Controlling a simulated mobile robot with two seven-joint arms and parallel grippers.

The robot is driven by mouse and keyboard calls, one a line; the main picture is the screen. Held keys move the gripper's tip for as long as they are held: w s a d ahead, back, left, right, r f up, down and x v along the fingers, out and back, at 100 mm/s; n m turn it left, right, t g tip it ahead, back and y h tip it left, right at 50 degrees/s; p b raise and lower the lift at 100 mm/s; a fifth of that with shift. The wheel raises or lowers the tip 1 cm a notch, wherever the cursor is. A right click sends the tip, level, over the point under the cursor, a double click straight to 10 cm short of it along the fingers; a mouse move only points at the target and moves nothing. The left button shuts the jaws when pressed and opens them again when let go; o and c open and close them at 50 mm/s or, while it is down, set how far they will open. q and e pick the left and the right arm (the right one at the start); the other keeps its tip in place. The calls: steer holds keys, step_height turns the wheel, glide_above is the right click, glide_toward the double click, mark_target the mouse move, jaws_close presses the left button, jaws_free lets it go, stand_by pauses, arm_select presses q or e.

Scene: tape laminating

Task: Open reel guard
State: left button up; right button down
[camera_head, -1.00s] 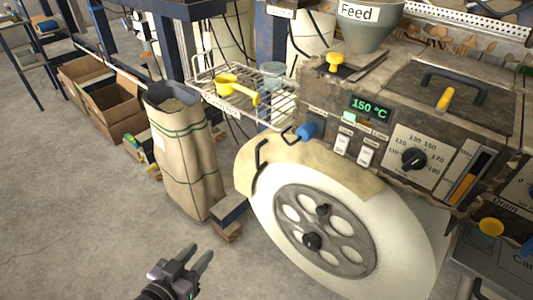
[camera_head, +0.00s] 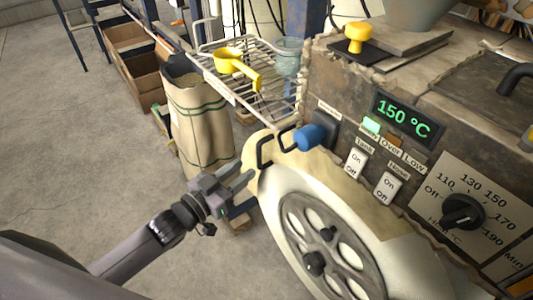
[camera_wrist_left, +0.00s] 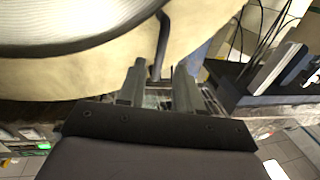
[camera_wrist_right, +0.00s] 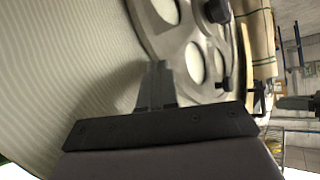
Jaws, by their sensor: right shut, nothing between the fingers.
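The beige reel guard (camera_head: 312,172) curves over the top of the big white reel (camera_head: 385,262), with a bent black handle (camera_head: 262,152) at its left end. My left gripper (camera_head: 240,181) is open, just left of and below the handle in the head view. In the left wrist view, the dark handle bar (camera_wrist_left: 161,45) stands between the lines of the open fingers (camera_wrist_left: 158,82), near their tips. I cannot tell whether they touch it. My right gripper (camera_wrist_right: 157,80) is shut and empty, in front of the reel's grey spoked hub (camera_wrist_right: 195,45). It is hidden in the head view.
A blue knob (camera_head: 309,138) sticks out beside the handle. A wire rack (camera_head: 268,100) with a yellow scoop (camera_head: 232,62) stands above it. A filled sack (camera_head: 198,125) stands behind my left gripper. The machine's switch panel (camera_head: 385,165) lies to the right.

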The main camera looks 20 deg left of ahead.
mark_target(259, 165)
arm_select(q)
steer(key=shift+b+x, duration=0.35)
steer(key=shift+x, duration=3.1)
steer(key=shift+c, duration=0.4)
jaws_close()
